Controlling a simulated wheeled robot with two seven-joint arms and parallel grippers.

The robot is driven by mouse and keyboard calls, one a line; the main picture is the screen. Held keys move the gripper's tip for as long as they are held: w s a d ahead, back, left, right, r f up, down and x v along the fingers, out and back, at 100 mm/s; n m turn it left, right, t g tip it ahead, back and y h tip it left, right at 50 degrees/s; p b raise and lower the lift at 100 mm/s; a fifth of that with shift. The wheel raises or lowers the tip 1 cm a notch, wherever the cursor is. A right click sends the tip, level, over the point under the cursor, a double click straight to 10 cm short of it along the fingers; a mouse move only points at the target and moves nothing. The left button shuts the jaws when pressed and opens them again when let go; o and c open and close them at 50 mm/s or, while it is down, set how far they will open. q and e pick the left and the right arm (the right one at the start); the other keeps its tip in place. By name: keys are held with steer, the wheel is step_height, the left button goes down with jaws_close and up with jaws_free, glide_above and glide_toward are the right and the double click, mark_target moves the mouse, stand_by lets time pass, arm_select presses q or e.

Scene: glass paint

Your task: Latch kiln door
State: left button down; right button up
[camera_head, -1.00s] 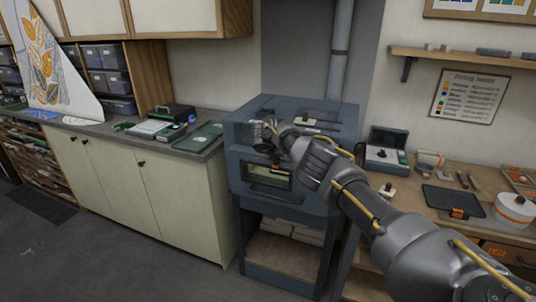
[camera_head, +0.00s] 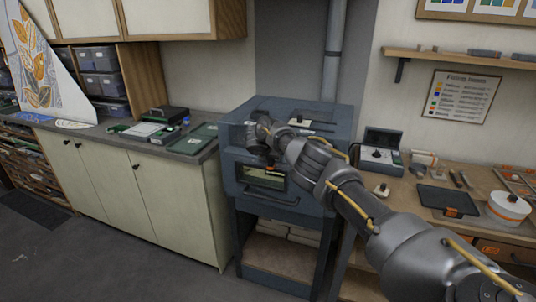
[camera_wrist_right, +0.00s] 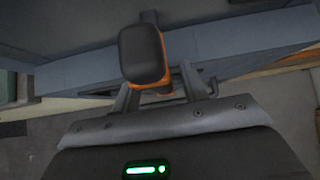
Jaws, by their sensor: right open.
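The kiln (camera_head: 232,137) is a blue-grey box on a stand, with its front door (camera_head: 286,198) seemingly closed and a yellowish window (camera_head: 262,176) in it. A latch handle with a dark grip and orange collar (camera_wrist_right: 144,54) shows in the right wrist view. My right gripper (camera_head: 269,160) is at the upper front of the kiln, hiding part of it. In the right wrist view its two fingers (camera_wrist_right: 160,84) are apart, one on either side of the handle's lower part. I cannot tell whether they touch it. My left gripper is out of view.
A cabinet counter (camera_head: 100,133) with green trays and boxes stands left of the kiln. A wooden bench (camera_head: 400,209) with a small open case (camera_head: 381,152), a dark tray (camera_head: 447,200) and a white round pot (camera_head: 508,208) is on the right. The floor in front is clear.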

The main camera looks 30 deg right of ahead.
steer(key=b+v, duration=0.1)
steer(key=v, duration=0.9)
steer(key=shift+a+r, duration=0.1)
steer(key=shift+a, duration=0.05)
